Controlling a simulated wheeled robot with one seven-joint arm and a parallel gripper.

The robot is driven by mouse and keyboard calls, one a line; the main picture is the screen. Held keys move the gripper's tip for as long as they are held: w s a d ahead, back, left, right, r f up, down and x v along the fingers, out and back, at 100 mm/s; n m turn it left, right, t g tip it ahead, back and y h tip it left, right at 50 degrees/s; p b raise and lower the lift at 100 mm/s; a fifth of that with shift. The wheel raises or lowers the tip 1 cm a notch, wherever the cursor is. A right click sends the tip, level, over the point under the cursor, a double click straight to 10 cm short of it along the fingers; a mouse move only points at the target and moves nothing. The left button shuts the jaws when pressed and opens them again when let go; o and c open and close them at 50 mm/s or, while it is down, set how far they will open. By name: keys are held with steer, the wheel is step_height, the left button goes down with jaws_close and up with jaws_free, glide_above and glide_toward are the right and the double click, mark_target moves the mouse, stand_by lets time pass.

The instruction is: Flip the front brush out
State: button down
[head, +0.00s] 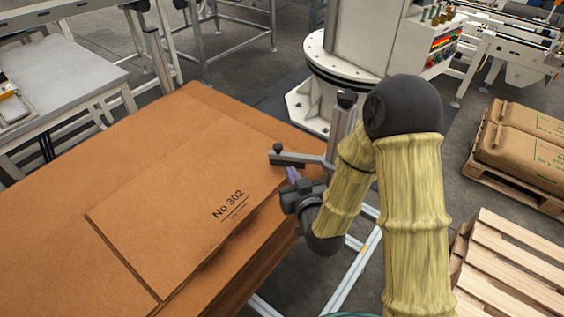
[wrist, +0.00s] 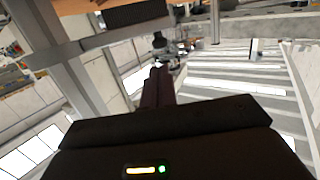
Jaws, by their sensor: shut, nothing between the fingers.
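The front brush (head: 288,159) sits on a grey arm that reaches left from an upright post (head: 341,125) at the stack's right edge. Its end lies over the edge of the brown sheets. In the wrist view a dark block that looks like the brush (wrist: 140,13) is at the top, beside a grey bar. My gripper (head: 292,174) is shut and empty, just below the brush arm in the head view. Its purple fingers (wrist: 158,86) point up the middle of the wrist view. I cannot tell whether they touch the arm.
A stack of brown sheets (head: 70,190) marked No 302 fills the left. A white machine base (head: 330,75) stands behind the post. A wooden pallet (head: 505,265) and a pallet of brown bags (head: 525,140) are at the right. A grey table (head: 60,75) is at the upper left.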

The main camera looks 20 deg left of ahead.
mark_target(280, 149)
steer(key=p+x, duration=0.2)
steer(key=x, duration=0.5)
steer(key=shift+w+a, duration=0.25)
steer(key=shift+a, duration=0.05)
steer(key=shift+w+a+f, duration=0.15)
steer(key=shift+w+a, duration=0.2)
steer(key=shift+w, duration=0.2)
steer(key=shift+w, duration=0.1)
